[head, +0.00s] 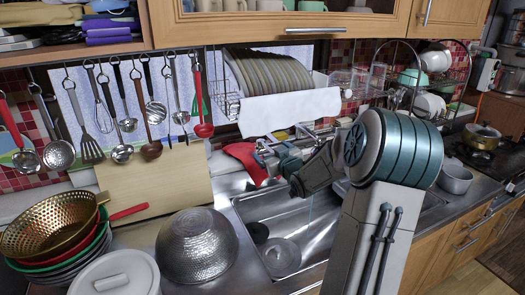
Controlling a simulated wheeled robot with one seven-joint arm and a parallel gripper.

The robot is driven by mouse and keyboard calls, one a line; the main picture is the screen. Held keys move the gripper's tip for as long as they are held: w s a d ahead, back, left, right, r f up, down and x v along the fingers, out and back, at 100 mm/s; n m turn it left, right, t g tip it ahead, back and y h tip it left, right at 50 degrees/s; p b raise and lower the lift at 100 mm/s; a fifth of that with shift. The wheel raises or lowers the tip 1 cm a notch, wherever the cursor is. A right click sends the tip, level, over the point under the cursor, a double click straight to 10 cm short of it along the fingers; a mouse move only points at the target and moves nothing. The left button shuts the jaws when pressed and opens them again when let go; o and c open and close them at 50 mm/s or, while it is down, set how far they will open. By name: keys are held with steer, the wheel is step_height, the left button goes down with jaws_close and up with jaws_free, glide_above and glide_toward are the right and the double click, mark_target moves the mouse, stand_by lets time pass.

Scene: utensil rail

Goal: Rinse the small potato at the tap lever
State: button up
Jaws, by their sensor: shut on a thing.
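My gripper (264,152) is over the back left of the metal sink (312,228), close to a red cloth (243,153). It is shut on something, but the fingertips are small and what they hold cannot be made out. I cannot pick out the small potato for certain. A small yellowish thing (280,135) shows just behind the gripper, and I cannot tell what it is. The tap and its lever cannot be clearly told apart from the gray metal parts around my gripper. My wrist and arm cover part of the sink's right side.
Utensils hang from a rail (120,57) at the back left. A dish rack with plates (275,78) and a white towel (288,110) hangs above the sink. A hammered metal bowl (197,247) and a gold colander (50,232) stand left of the sink.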

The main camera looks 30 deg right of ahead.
steer(key=o, duration=1.2)
steer(key=s, duration=0.4)
steer(key=s+r, duration=0.1)
steer(key=s, duration=0.4)
steer(key=s+b, duration=0.1)
steer(key=s, duration=0.3)
steer(key=shift+s+a+r, duration=0.15)
steer(key=shift+s+a, duration=0.2)
steer(key=shift+s, duration=0.05)
